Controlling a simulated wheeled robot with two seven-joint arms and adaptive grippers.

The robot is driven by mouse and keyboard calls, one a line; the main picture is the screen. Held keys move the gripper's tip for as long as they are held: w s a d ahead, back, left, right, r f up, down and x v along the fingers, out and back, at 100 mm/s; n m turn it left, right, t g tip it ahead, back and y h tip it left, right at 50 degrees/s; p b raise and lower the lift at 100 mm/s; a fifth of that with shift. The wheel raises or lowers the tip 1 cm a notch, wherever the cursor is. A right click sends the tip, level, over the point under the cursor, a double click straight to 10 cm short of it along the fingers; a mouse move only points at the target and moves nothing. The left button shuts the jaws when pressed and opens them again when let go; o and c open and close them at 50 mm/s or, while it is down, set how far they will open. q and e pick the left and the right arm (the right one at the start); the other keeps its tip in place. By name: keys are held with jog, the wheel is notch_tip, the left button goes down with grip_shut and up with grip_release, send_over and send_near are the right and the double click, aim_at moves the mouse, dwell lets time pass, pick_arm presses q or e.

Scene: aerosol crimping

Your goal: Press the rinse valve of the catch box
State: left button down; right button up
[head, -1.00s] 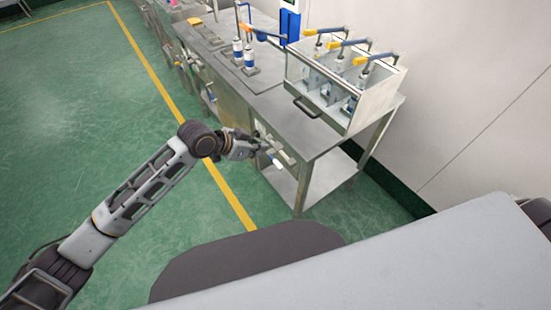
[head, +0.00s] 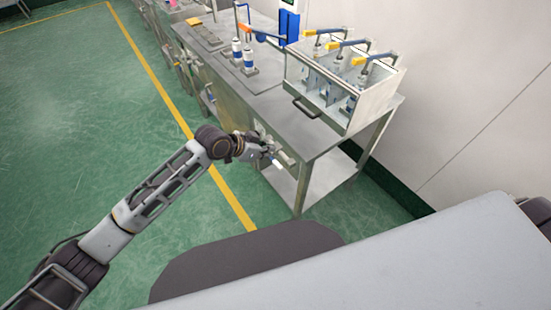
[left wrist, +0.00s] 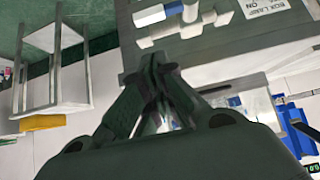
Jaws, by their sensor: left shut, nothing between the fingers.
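My left gripper (head: 268,153) is shut and empty, beside the front of the metal bench. A pale fitting with a white end (head: 277,164) sticks out from the bench front, right by the fingertips. I cannot tell whether they touch. In the left wrist view the shut fingers (left wrist: 156,62) point at a grey panel (left wrist: 215,42) with pale cylindrical parts (left wrist: 160,14) and a white label with "BOX LAMP" on it. Which part is the rinse valve I cannot tell for sure; the gripper hides part of that area. My right gripper is out of view.
A clear-fronted box (head: 345,92) with several yellow-tipped levers stands on the bench top (head: 283,110). Blue-and-white cans (head: 249,60) stand farther back. A lower shelf (head: 325,176) lies under the bench. The green floor (head: 75,110) to the left is clear.

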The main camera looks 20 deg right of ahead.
aim_at(280, 165)
pick_arm(q)
jog(key=d+f, duration=0.1)
jog(key=f, duration=0.1)
jog(key=d+f, duration=0.1)
jog(key=f, duration=0.1)
jog(key=w+d+f, duration=0.1)
jog(key=f, duration=0.1)
jog(key=shift+w+d+f, duration=0.1)
jog(key=shift+d+f, duration=0.15)
jog(key=shift+f, duration=0.6)
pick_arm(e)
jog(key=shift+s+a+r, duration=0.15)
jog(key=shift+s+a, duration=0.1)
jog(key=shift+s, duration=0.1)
pick_arm(q)
jog(key=shift+f, duration=0.1)
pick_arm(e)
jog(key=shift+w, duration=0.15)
